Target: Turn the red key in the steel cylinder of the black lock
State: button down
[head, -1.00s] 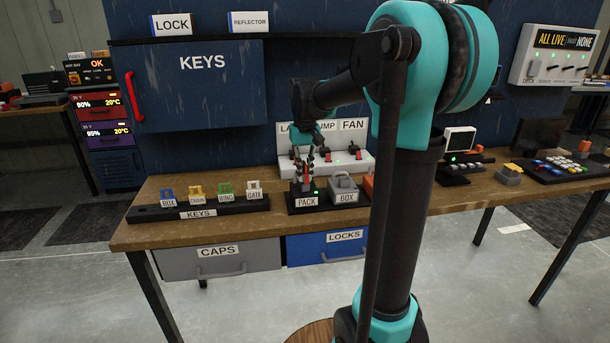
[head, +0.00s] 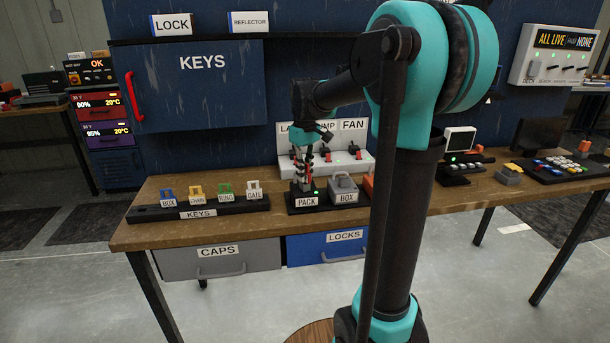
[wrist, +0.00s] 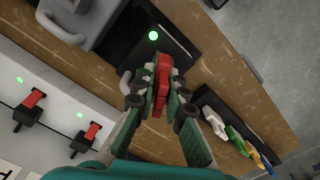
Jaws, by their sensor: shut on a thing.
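The red key (wrist: 164,80) is clamped between the fingertips of my gripper (wrist: 161,98) in the wrist view. In the head view my gripper (head: 305,182) points down over the black PACK lock (head: 300,205), and a little red shows between its fingers. The lock also shows in the wrist view (wrist: 187,30), with a lit green lamp (wrist: 153,35) on its top. The steel cylinder is hidden under the key and fingers. I cannot tell how deep the key sits in it.
A grey BOX lock (head: 343,186) stands just right of the PACK lock. A black KEYS rack (head: 240,206) with several coloured keys is to the left. A white switch panel (head: 345,157) stands behind. The wooden bench (head: 150,235) is clear along its front edge.

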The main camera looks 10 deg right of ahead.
jog(key=shift+n, duration=1.8)
jog(key=shift+n, duration=1.4)
jog(key=shift+n, duration=1.5)
